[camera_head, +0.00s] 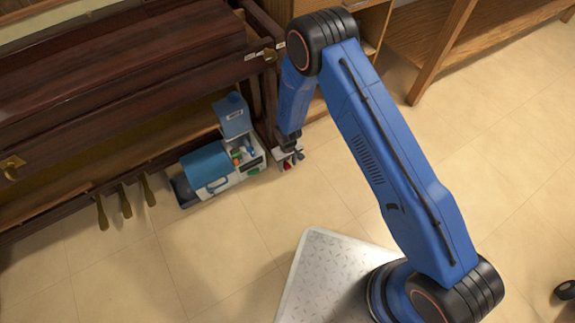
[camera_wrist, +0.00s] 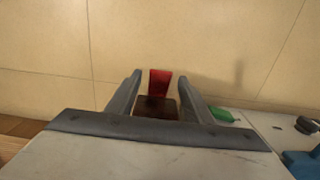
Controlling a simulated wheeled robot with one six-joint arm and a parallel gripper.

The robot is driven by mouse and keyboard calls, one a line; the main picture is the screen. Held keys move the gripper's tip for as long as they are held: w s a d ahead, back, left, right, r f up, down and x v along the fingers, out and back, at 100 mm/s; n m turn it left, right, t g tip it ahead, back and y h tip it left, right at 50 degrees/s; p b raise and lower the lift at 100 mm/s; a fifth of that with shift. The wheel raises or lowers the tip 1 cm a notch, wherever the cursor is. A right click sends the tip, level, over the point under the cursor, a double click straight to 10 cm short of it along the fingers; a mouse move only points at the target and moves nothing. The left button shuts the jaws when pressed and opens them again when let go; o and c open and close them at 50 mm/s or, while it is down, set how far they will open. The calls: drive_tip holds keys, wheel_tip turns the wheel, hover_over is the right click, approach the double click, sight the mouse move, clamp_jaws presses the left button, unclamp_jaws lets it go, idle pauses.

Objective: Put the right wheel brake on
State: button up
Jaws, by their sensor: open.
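The right wheel brake shows as a small red lever (camera_wrist: 159,82) in the wrist view, between my two fingers and just beyond a dark brown block (camera_wrist: 157,106). In the head view a bit of red (camera_head: 287,168) shows low by the piano's right front leg, largely hidden by my gripper. The piano (camera_head: 120,75) is dark brown wood. My gripper (camera_head: 289,158) is low above the floor at that leg; in the wrist view its grey fingers (camera_wrist: 157,88) are apart, on either side of the lever. I cannot tell whether they touch it.
A white and blue toolbox (camera_head: 225,185) with tools stands on the floor just left of my gripper. Several brass pedals (camera_head: 124,202) are further left. A wooden shelf unit (camera_head: 365,22) stands behind on the right. The tiled floor (camera_head: 245,255) in front is clear.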

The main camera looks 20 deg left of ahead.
sight(289, 169)
drive_tip(key=shift+f, duration=0.3)
drive_tip(key=shift+c, duration=0.4)
drive_tip(key=c, duration=1)
drive_tip(key=shift+o, duration=0.2)
drive_tip(key=shift+s+d+f+t+y, duration=0.25)
drive_tip(key=shift+d+f+t+y, duration=0.15)
drive_tip(key=shift+t+y, duration=0.35)
drive_tip(key=shift+s+d+f+t+y, duration=0.2)
drive_tip(key=shift+f+t+y, duration=0.5)
drive_tip(key=shift+y, duration=0.25)
drive_tip(key=shift+f+t+y, duration=0.35)
drive_tip(key=shift+t+y, duration=0.3)
drive_tip(key=shift+y, duration=0.15)
drive_tip(key=shift+f, duration=0.1)
